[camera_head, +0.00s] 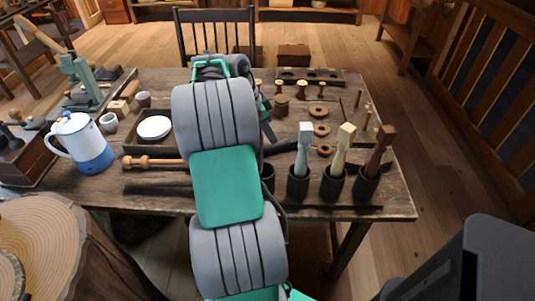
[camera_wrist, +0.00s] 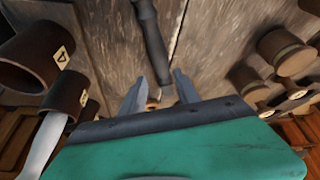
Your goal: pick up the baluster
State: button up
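A dark, slim turned piece, seemingly the baluster (camera_wrist: 152,40), lies on the table in the wrist view. One end reaches between my fingertips; part of it shows in the head view (camera_head: 282,147) to the right of my arm. My gripper (camera_wrist: 158,78) is open, one finger on each side of that end. I cannot tell whether the fingers touch it or how high they are. In the head view my arm hides the gripper. Three square-topped pieces, pale blue (camera_head: 304,147), cream (camera_head: 342,150) and brown (camera_head: 380,150), stand upright in dark cups.
An empty-looking marked cup (camera_wrist: 32,62) is left in the wrist view; small wooden spools (camera_wrist: 284,50) are right. In the head view, rings (camera_head: 321,130) lie behind the cups. A tan spindle (camera_head: 152,162), white dish (camera_head: 154,128) and jug (camera_head: 80,142) are left.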

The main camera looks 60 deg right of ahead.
aim_at(267, 149)
jog(key=x, duration=0.6)
jog(key=shift+w+f+b, duration=0.15)
jog(key=shift+f+b, duration=0.1)
jog(key=shift+b, duration=0.05)
jog(key=shift+c, duration=0.5)
grip_shut()
jog(key=shift+r, duration=0.1)
